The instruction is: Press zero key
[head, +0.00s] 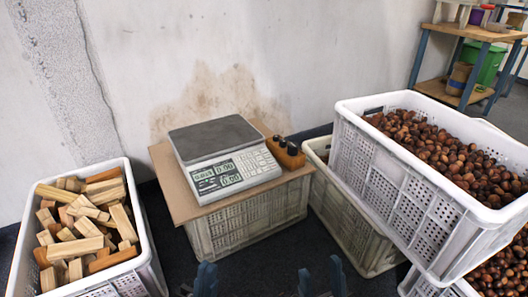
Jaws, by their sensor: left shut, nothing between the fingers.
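A white weighing scale (228,180) with a flat grey plate (216,137) stands on a board on an upturned crate. The plate is empty. Its front has a display (216,176) with small digits and a keypad (258,162) on the right; the single key labels are too small to read. My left gripper (206,278) is at the bottom edge, shut and empty, below and in front of the scale. My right gripper (321,279) is at the bottom edge to the right, its two fingers apart with nothing visible between them. Neither touches the scale.
A wooden block with black weights (286,152) sits right of the scale. A crate of wood pieces (147,228) stands at left. A crate of chestnuts (390,180) stands at right on other crates. Dark floor is clear in front of the scale. A shelf (470,33) stands at the back right.

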